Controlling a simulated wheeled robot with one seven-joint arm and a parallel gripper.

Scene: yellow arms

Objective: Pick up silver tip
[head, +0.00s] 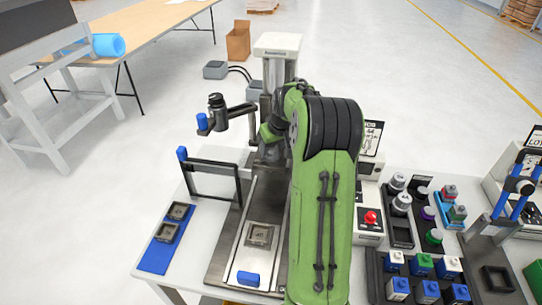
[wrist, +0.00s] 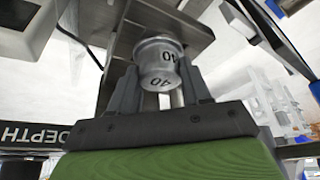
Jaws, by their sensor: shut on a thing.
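The silver tip (wrist: 158,58) is a short metal cylinder marked 40, seen in the middle of the wrist view. My gripper (wrist: 159,82) has one dark finger on each side of it and is shut on it. A grey metal part lies right behind the tip; I cannot tell whether the two touch. In the head view my green arm reaches toward the grey press column (head: 279,70) and hides my gripper and the held tip.
A rack (head: 400,233) with silver-topped pieces stands right of my arm, near a red button (head: 371,217). A black-framed handle with a blue end (head: 183,154) and a blue tray (head: 154,257) are at left. A square block (head: 259,235) lies on the press bed.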

